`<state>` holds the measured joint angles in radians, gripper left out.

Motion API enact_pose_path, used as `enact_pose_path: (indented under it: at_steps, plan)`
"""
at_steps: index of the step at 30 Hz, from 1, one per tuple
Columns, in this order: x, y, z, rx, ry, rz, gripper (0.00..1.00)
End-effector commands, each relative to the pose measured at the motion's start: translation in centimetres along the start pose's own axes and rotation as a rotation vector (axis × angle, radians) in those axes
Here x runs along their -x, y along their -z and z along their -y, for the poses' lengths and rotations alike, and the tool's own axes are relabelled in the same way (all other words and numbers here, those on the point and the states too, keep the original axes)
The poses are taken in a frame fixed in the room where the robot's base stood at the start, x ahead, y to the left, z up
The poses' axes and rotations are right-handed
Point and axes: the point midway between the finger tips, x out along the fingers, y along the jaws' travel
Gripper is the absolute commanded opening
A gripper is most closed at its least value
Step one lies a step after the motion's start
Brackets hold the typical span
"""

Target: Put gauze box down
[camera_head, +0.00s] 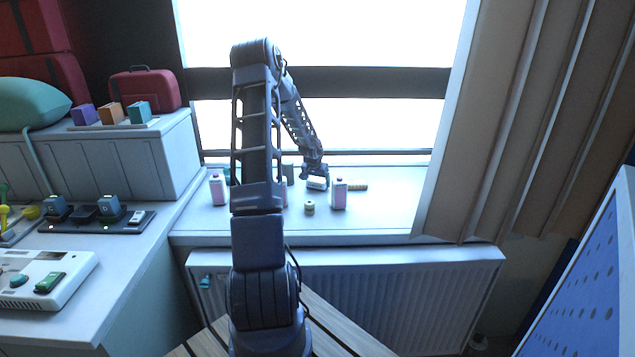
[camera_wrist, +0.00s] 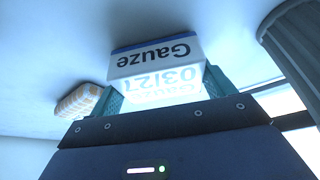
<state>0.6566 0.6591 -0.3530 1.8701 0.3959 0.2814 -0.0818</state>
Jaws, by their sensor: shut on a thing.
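The gauze box (camera_wrist: 155,58) is white with a blue edge and reads "Gauze" and "03/27", upside down in the wrist view. My gripper (camera_wrist: 165,92) is shut on it, with a teal finger at each side. In the head view the gauze box (camera_head: 317,183) is small and white, low at the windowsill (camera_head: 240,225) under my gripper (camera_head: 315,176). I cannot tell whether its underside touches the sill.
Pink-and-white bottles (camera_head: 339,194) (camera_head: 217,190) and a small jar (camera_head: 309,208) stand on the sill near the gripper. A tan roll (camera_head: 357,186) lies right of the box and also shows in the wrist view (camera_wrist: 78,100). The sill's front right is clear; a curtain (camera_head: 500,120) hangs at right.

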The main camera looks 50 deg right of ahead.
Motion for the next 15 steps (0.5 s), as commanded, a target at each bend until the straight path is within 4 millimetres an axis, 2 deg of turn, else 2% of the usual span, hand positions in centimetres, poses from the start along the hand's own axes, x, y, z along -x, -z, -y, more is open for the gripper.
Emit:
enact_pose_path:
  at_steps: [11, 12, 14, 15]
  plan:
    - [-0.32, -0.09, -0.03, 0.0, 0.0, -0.001, 0.58]
    - [-0.33, -0.09, -0.02, 0.0, 0.0, -0.001, 0.85]
    - [-0.32, -0.09, -0.02, 0.0, 0.0, -0.001, 0.97]
    - [-0.31, -0.09, -0.01, 0.0, 0.0, -0.001, 1.0]
